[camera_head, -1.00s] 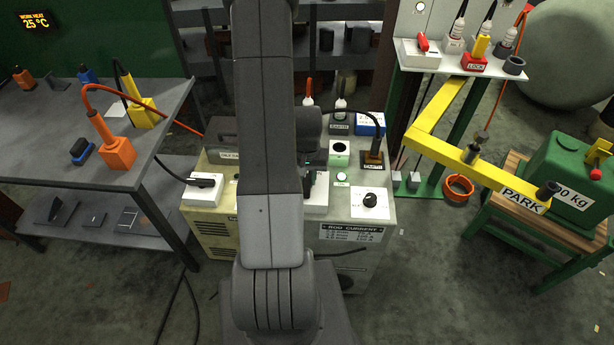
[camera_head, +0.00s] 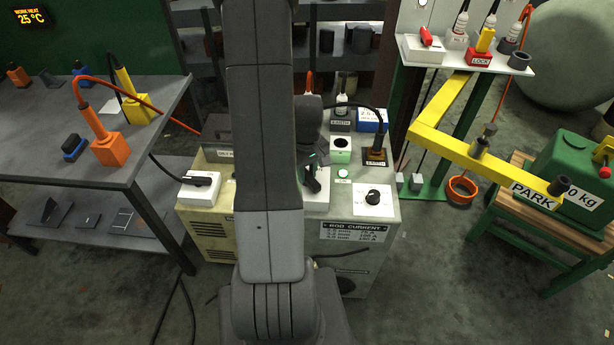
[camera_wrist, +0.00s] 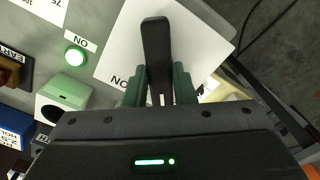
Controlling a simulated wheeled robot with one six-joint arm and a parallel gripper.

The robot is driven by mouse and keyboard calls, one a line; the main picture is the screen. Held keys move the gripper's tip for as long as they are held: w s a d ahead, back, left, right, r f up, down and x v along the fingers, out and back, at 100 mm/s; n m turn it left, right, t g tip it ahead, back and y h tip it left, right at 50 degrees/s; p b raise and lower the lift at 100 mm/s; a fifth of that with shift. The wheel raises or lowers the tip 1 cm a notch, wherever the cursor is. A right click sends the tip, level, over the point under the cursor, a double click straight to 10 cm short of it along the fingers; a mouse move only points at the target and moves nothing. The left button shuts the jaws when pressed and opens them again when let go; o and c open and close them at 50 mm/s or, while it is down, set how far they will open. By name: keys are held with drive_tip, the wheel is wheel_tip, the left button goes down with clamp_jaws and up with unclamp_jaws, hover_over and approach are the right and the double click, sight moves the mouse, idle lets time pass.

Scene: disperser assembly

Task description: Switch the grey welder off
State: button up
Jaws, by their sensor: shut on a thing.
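The grey welder (camera_head: 375,235) stands in the middle of the head view, with a rod current label on its front. On its top is a white switch plate (camera_wrist: 205,40) with a black lever (camera_wrist: 157,45). Lettering that reads ON upside down in the wrist view is on the plate, partly covered by my gripper. My gripper (camera_wrist: 159,80) has its dark green fingers on both sides of the lever, shut on it. In the head view my arm hides part of the plate and gripper. A green lamp (camera_wrist: 75,56) marked ON glows beside the plate.
A white knob plate (camera_head: 373,199), a green-topped box (camera_head: 340,150) and a cable plug (camera_head: 376,155) share the welder's top. A beige unit (camera_head: 208,228) adjoins on the left. A yellow arm (camera_head: 470,155) marked PARK stands at the right.

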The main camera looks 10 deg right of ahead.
sight(307, 175)
drive_tip(key=n+b, duration=0.2)
drive_tip(key=n, duration=0.3)
drive_tip(key=n+b, duration=0.2)
drive_tip(key=n, duration=0.3)
drive_tip(key=shift+n, duration=0.3)
idle(0.4)
drive_tip(key=o, duration=1)
wheel_tip(307, 175, up, 14)
drive_tip(key=shift+f, duration=0.1)
wheel_tip(307, 175, down, 14)
drive_tip(key=shift+r, duration=0.1)
idle(0.6)
drive_tip(key=shift+r, duration=0.15)
